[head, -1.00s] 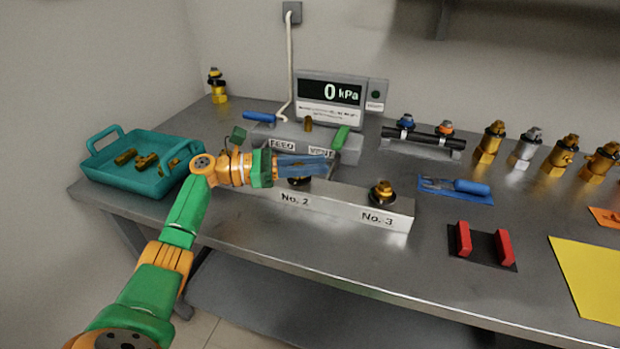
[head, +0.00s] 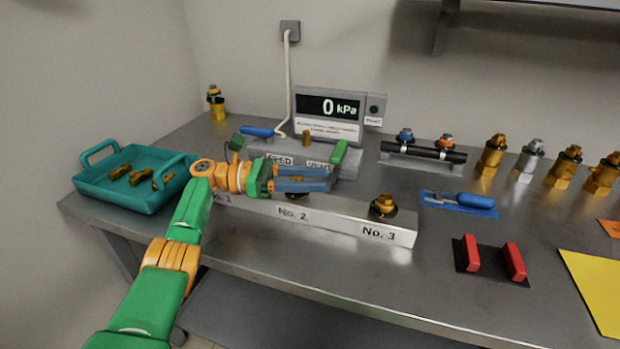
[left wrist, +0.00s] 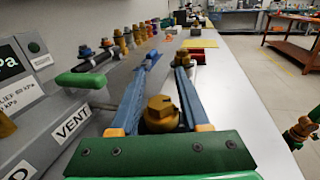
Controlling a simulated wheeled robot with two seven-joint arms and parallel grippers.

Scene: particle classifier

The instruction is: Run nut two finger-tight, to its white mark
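Nut two, a brass hex nut (head: 296,179), sits at the No. 2 station of the long metal block (head: 340,221). It is partly hidden by my left fingers in the head view. My left gripper (head: 328,179) reaches in level from the left, with its two blue fingers apart. In the left wrist view, the nut (left wrist: 160,113) lies between the fingers (left wrist: 167,56), close to the palm. Gaps show beside it, and I cannot tell whether either finger touches it. I cannot make out a white mark.
The No. 3 brass fitting (head: 383,204) stands to the right on the block. Behind are the green-handled vent valve (head: 340,152) and a gauge (head: 328,106) reading 0 kPa. A teal tray (head: 98,196) with brass parts is at left.

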